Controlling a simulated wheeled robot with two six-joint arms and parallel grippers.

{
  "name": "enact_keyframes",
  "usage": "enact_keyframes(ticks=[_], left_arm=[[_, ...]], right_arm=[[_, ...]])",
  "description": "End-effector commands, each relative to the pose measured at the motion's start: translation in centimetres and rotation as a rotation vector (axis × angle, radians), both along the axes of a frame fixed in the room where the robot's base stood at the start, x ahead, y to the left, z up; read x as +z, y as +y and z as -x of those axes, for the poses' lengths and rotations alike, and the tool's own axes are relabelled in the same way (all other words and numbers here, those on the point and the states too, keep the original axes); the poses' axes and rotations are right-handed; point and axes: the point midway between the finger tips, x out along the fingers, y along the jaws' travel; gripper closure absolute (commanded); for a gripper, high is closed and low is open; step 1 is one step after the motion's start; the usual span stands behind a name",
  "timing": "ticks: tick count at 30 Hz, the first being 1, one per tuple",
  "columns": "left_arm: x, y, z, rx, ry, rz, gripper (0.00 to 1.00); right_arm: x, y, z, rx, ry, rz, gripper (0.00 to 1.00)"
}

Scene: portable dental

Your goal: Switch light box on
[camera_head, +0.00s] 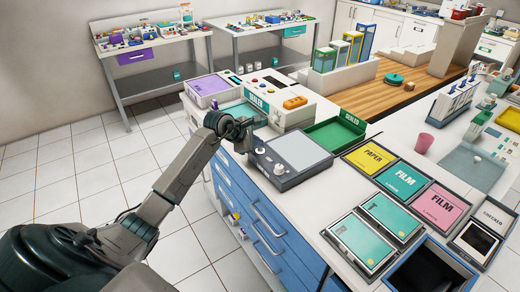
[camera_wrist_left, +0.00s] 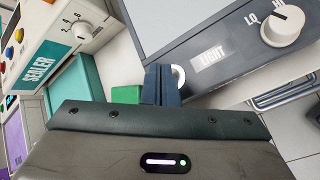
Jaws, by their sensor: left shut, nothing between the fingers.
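The light box (camera_head: 300,177) is a dark grey box with a pale panel on the near left part of the counter. In the left wrist view the light box (camera_wrist_left: 232,76) carries a "LIGHT" label, a white LO/HI knob (camera_wrist_left: 282,26) and a small white round button (camera_wrist_left: 179,77). My left gripper (camera_head: 243,134) is over the box's left edge in the head view. In the left wrist view its dark fingers (camera_wrist_left: 162,84) are together and empty, right beside the button and partly covering it. I cannot tell whether they touch it. The panel looks plain and pale. My right gripper is not in view.
A sealer (camera_head: 285,112) stands behind the light box, with a green tray (camera_head: 335,135) beside it. Film and paper boxes (camera_head: 405,181) lie to the right. Blue drawers (camera_head: 250,215) with handles are below the counter edge.

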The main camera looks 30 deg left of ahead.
Motion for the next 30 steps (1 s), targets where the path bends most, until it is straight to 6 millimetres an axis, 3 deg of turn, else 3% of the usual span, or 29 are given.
enact_keyframes(ticks=[19, 30], left_arm=[[5.7, 0.0, 0.0, 0.0, -0.001, -0.001, 1.0], [6.0, 0.0, 0.0, 0.0, 0.0, 0.0, 1.0]], right_arm=[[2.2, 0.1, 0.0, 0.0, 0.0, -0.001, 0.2], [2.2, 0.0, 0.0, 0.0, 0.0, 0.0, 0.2]])
